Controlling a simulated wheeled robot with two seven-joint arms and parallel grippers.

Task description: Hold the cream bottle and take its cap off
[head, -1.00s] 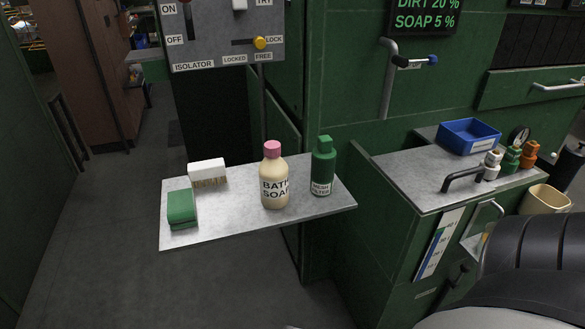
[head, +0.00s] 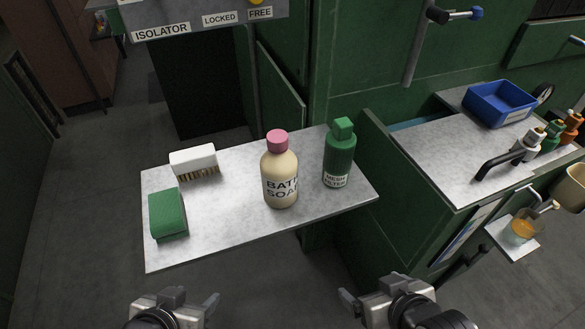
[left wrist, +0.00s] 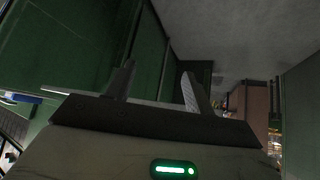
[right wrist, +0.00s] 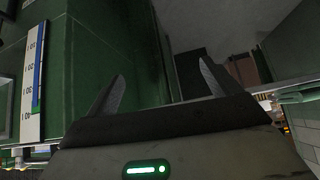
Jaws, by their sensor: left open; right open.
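The cream bottle (head: 280,180), labelled BATH SOAP, stands upright on the grey shelf (head: 225,225). Its pink cap (head: 277,141) is on top. My left gripper (head: 178,298) is open and empty, low in the head view, in front of the shelf and apart from the bottle. My right gripper (head: 380,290) is open and empty, in front of the shelf at the right, also apart from the bottle. The left wrist view shows the open left fingers (left wrist: 155,88) with nothing between them. The right wrist view shows the open right fingers (right wrist: 160,92), also empty.
A green MESH FILTER bottle (head: 339,155) stands close to the right of the cream bottle. A white brush (head: 194,160) and a green sponge block (head: 168,214) lie to the left. A counter with a blue tray (head: 499,104) and a black handle (head: 496,162) is at the right.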

